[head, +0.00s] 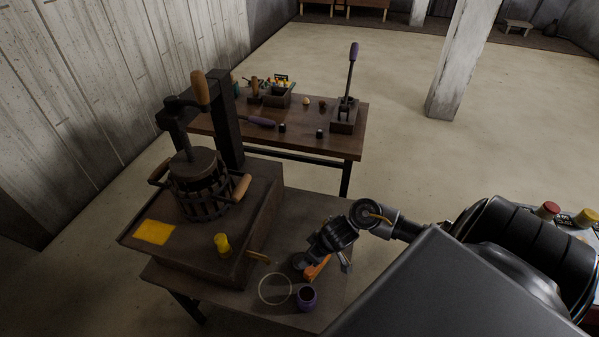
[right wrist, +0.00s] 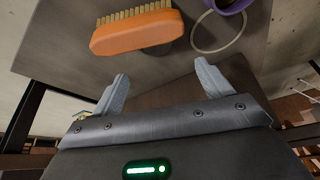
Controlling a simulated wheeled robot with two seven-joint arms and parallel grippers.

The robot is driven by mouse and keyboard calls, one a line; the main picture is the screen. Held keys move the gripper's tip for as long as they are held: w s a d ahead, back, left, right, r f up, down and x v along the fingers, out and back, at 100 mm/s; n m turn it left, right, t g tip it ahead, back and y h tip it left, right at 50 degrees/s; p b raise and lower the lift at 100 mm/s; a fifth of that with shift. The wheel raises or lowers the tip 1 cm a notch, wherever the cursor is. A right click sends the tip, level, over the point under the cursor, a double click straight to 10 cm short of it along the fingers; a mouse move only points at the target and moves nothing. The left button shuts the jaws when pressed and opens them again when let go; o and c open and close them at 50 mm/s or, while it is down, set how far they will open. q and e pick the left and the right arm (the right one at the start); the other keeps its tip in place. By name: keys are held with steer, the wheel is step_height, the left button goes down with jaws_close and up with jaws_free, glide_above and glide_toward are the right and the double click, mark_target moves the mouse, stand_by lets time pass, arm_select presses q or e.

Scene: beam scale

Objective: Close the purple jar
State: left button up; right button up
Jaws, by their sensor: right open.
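The purple jar (head: 306,299) stands near the front edge of the low table, with its dark mouth uncovered. Part of its purple rim shows at the top of the right wrist view (right wrist: 238,5). An orange brush (head: 318,268) with pale bristles lies behind the jar and crosses the right wrist view (right wrist: 138,36). A dark round piece (head: 300,260) lies beside the brush, partly hidden; I cannot tell if it is a lid. My right gripper (right wrist: 162,72) is open and empty, close to the brush and apart from the jar. My left gripper is out of view.
A pale ring (head: 262,291) lies left of the jar. A press (head: 200,190) stands on a raised block with a yellow cloth (head: 154,232) and a yellow spool-shaped piece (head: 222,244). A farther table (head: 300,140) holds tools and a lever device (head: 345,112).

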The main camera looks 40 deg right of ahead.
steer(key=b+x, duration=0.2)
steer(key=x, duration=0.3)
steer(key=shift+w+f, duration=0.25)
steer(key=shift+f, duration=0.15)
steer(key=shift+f+b, duration=0.1)
steer(key=shift+b, duration=0.2)
steer(key=b+x, duration=0.1)
steer(key=x, duration=0.3)
steer(key=shift+d+f+b, duration=0.25)
steer(key=shift+b, duration=0.1)
steer(key=shift+w+f, duration=0.1)
steer(key=shift+f, duration=0.15)
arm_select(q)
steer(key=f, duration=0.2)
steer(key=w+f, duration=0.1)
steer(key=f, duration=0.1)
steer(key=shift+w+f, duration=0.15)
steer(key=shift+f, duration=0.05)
arm_select(e)
steer(key=shift+c, duration=0.5)
steer(key=c, duration=1)
